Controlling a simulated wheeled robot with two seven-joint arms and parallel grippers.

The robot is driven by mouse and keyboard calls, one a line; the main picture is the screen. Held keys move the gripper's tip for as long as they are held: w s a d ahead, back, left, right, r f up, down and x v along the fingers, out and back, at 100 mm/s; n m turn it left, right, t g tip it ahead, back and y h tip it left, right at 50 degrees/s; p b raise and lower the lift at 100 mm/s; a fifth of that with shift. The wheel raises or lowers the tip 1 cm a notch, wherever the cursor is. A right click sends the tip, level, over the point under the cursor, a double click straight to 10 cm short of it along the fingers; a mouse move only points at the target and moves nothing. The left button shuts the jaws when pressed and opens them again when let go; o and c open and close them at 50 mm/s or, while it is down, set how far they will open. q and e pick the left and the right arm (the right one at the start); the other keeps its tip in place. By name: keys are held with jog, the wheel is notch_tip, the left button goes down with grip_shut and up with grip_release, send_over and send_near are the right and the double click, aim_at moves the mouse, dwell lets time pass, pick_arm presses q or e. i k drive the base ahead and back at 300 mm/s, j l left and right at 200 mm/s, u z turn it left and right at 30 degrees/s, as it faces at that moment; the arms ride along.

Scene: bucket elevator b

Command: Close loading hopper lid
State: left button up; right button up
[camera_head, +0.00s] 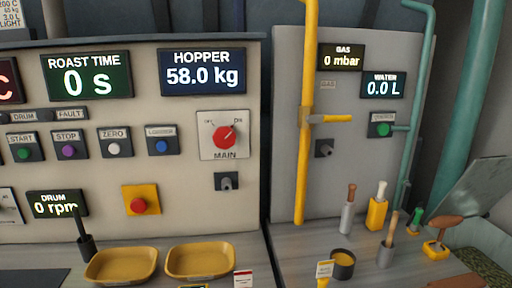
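At the right edge, a grey tilted panel (477,184) stands raised behind a pale bin (488,232); it looks like the open loading hopper lid. The bin holds dark greenish contents (492,262), probably beans. Both are cut off by the picture's edge, so I cannot see the whole hopper or its hinge clearly. Neither of my grippers is in view.
A control panel (105,180) with displays fills the left; its HOPPER display (202,74) reads 58.0 kg. Two yellow trays (200,262) sit below. A yellow pipe (303,170) stands centrally. Several handled tools, a dark cup (342,268) and a wooden-handled tool (442,224) crowd the right counter.

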aim_at(487, 180)
jog(key=z, duration=1.45)
jog(key=l, duration=0.75)
jog(key=k+l, duration=0.1)
jog(key=l, duration=0.7)
